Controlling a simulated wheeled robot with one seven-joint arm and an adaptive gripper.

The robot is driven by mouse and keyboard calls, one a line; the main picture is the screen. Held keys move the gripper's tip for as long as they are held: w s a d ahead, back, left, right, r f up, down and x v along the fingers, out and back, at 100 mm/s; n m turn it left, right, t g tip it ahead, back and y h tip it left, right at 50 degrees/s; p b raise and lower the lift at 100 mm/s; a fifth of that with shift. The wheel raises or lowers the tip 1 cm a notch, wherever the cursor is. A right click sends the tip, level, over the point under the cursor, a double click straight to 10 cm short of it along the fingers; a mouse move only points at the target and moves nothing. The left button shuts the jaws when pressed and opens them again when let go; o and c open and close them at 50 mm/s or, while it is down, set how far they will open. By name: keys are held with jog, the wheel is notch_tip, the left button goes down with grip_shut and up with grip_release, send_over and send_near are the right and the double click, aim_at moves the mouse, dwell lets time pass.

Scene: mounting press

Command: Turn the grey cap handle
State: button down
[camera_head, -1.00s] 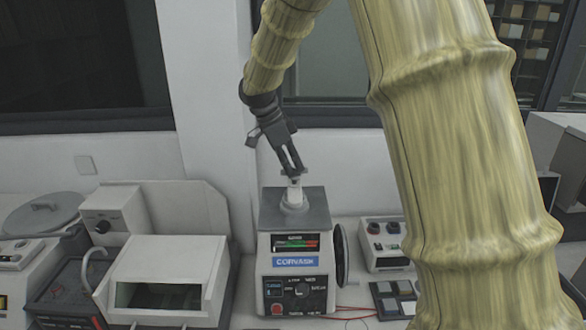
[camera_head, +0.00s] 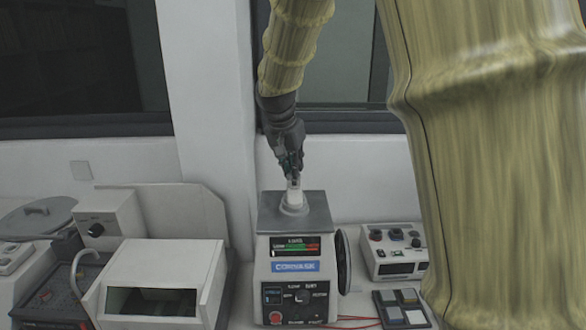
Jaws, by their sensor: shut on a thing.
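The mounting press (camera_head: 290,250) stands on the bench in the middle of the view, with a grey top plate, a coloured gauge strip and a blue label on its front. A pale, light-grey cap handle (camera_head: 294,198) stands upright at the centre of the top plate. My dark gripper (camera_head: 293,178) points down from above and is shut on the top of the cap handle. The fingertips hide the upper end of the handle.
A white box with a dark window (camera_head: 165,285) stands close left of the press. A small control box (camera_head: 390,250) and a tray of square pads (camera_head: 402,307) sit to the right, with red wires (camera_head: 358,320) near the press foot. A black wheel (camera_head: 342,262) juts from its right side.

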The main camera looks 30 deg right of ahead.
jog(key=n, duration=0.2)
jog(key=n+t+y, duration=0.1)
jog(key=n, duration=0.1)
jog(key=n+y, duration=0.1)
jog(key=n, duration=0.1)
jog(key=shift+s+d+f+t+p, duration=0.1)
jog(key=shift+s+f+t+p, duration=0.1)
jog(key=shift+s+t+p, duration=0.15)
jog(key=n+y+p, duration=0.1)
jog(key=n, duration=0.1)
jog(key=n+p, duration=0.1)
jog(key=n, duration=0.1)
jog(key=n+y+p, duration=0.1)
jog(key=n, duration=0.1)
jog(key=shift+d+n+y, duration=0.25)
jog(key=shift+n+y, duration=0.05)
jog(key=shift+n, duration=0.1)
jog(key=n, duration=0.1)
jog(key=n+y+p, duration=0.1)
jog(key=n, duration=0.1)
jog(key=n+p, duration=0.1)
jog(key=n, duration=0.1)
jog(key=shift+d+y, duration=0.25)
jog(key=shift+y, duration=0.15)
jog(key=n, duration=0.2)
jog(key=n+g+y+p, duration=0.1)
jog(key=n, duration=0.1)
jog(key=shift+w+d+n+g, duration=0.1)
jog(key=shift+w+n+g, duration=0.05)
jog(key=shift+n+g, duration=0.15)
